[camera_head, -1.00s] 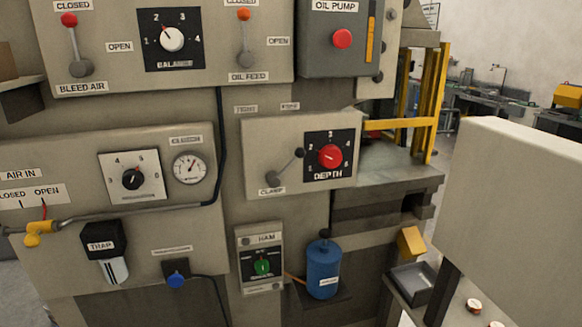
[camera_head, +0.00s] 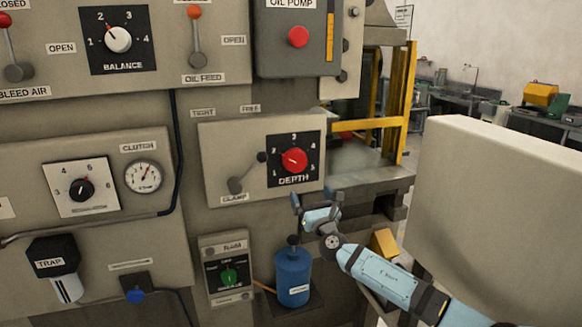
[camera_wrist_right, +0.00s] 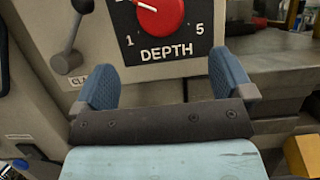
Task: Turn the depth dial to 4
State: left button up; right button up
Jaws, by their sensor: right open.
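The depth dial (camera_head: 294,160) is a round red knob on a black numbered plate, on a beige panel. It also shows in the right wrist view (camera_wrist_right: 163,20), cut off by the top edge. Its white pointer line slants to the upper left, seemingly toward the 2. My right gripper (camera_head: 317,200) is just below and right of the dial plate, apart from the knob. Its two blue fingers are spread and empty in the right wrist view (camera_wrist_right: 166,78), below the dial. My left gripper is not in view.
A clamp lever (camera_head: 244,178) sits left of the dial on the same panel. A blue bottle (camera_head: 292,279) stands below my gripper. A yellow guard frame (camera_head: 378,123) is to the right, and a large pale box (camera_head: 490,220) fills the right side.

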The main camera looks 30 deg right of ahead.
aim_at(298, 166)
jog(key=p+x, duration=0.1)
jog(key=x, duration=1.1)
jog(key=shift+w+p, duration=0.15)
jog(key=shift+p, duration=0.2)
jog(key=c, duration=0.9)
